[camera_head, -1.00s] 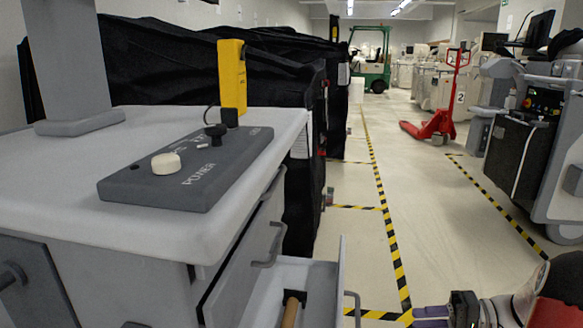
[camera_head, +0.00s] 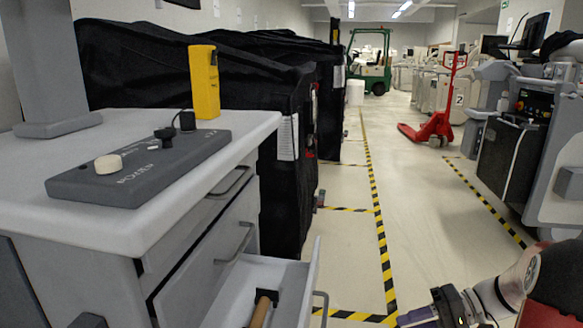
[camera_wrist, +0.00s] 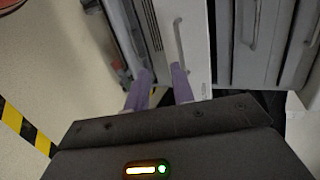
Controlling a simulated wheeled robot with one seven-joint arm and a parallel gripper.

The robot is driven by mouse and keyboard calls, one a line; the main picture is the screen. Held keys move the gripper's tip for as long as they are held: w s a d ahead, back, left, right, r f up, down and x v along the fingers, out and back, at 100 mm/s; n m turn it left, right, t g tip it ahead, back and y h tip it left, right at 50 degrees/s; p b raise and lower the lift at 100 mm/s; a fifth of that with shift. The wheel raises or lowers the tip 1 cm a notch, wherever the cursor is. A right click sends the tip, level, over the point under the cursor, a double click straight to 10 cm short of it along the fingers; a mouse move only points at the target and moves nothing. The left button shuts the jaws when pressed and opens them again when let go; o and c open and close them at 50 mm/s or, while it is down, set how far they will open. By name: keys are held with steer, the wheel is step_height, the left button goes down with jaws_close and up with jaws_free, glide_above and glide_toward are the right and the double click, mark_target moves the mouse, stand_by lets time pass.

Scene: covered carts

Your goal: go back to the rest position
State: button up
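My gripper (camera_head: 420,317) is at the bottom right of the head view, over the floor and to the right of the open drawer (camera_head: 312,270). In the wrist view its two purple fingers (camera_wrist: 160,88) are apart with nothing seen held between them. A pale drawer front with a handle (camera_wrist: 180,45) shows beyond the fingers; they look apart from it, though the depth is hard to judge. In the drawer lies a tool with a brown handle (camera_head: 259,312), partly cut off by the picture edge.
The grey cart (camera_head: 240,125) at the left bears a panel (camera_head: 140,167) and a yellow device (camera_head: 204,82). Black-covered carts (camera_head: 275,100) stand behind it. A red pallet jack (camera_head: 437,122) and a dark machine (camera_head: 510,155) stand to the right. The taped aisle floor (camera_head: 425,200) is clear.

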steer(key=s+a+r+t+h, duration=0.1)
steer(key=s+a+r+h, duration=0.2)
steer(key=s+h, duration=0.1)
steer(key=s+a+r+n+t+h+p, duration=0.1)
steer(key=s+a+r+t+h, duration=0.1)
steer(key=s, duration=0.5)
steer(key=s+a+r+t+h+p, duration=0.1)
steer(key=s+a+r+h, duration=0.3)
steer(key=h, duration=0.3)
steer(key=shift+s+a+r+n+t, duration=0.35)
steer(key=shift+s+r, duration=0.2)
steer(key=shift+s, duration=0.2)
